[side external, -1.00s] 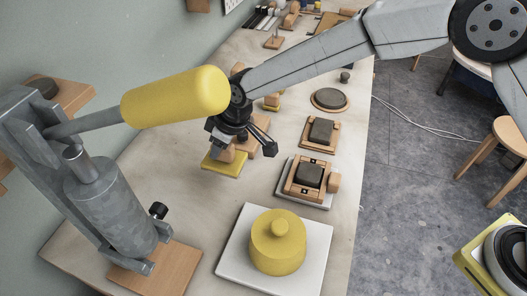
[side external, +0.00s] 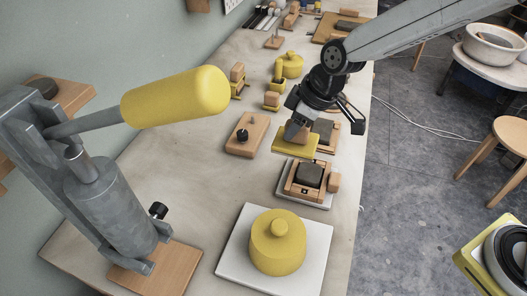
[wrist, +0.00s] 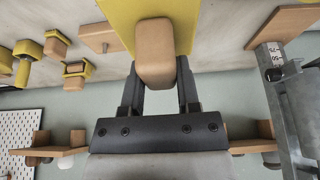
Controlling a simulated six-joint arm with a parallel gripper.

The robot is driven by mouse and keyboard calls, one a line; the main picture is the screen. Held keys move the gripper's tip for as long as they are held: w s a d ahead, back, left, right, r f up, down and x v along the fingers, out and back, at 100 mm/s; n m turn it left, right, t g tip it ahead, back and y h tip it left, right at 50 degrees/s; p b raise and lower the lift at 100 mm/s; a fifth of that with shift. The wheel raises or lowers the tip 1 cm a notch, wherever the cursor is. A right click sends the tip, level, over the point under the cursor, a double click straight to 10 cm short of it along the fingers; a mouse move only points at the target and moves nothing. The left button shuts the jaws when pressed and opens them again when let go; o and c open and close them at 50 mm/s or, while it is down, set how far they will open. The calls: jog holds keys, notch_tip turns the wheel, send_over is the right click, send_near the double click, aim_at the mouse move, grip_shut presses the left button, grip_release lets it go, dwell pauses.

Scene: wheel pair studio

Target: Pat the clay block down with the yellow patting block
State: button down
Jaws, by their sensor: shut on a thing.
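The yellow patting block (side external: 284,147) is a flat yellow plate with a wooden grip. My gripper (side external: 300,126) is shut on that grip. In the wrist view the wooden grip (wrist: 155,58) sits between the fingers, with the yellow plate (wrist: 115,18) beyond it. One dark clay-like block (side external: 325,128) lies on a wooden board, partly hidden behind my gripper and the patting block. Another dark block (side external: 309,174) sits in a wooden frame nearer the camera, just below the patting block in the picture. I cannot tell which is the task's clay block.
A yellow lidded pot (side external: 277,245) stands on a white slab (side external: 228,271) in front. A grey lever press (side external: 112,205) with a yellow handle (side external: 175,97) is at left. A wooden board with a black knob (side external: 244,146) lies left of the patting block. The table's middle left is clear.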

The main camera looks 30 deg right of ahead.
aim_at(312, 143)
jog(key=shift+s+d+r, duration=0.2)
jog(key=shift+s+d, duration=0.5)
jog(key=shift+d, duration=0.1)
jog(key=shift+s+d+r, duration=0.15)
jog(key=shift+s+d, duration=0.5)
jog(key=shift+d, duration=0.1)
jog(key=shift+f, duration=0.1)
jog(key=shift+f, duration=2.65)
jog(key=shift+f, duration=1.2)
jog(key=shift+r, duration=1.4)
jog(key=shift+f, duration=1.7)
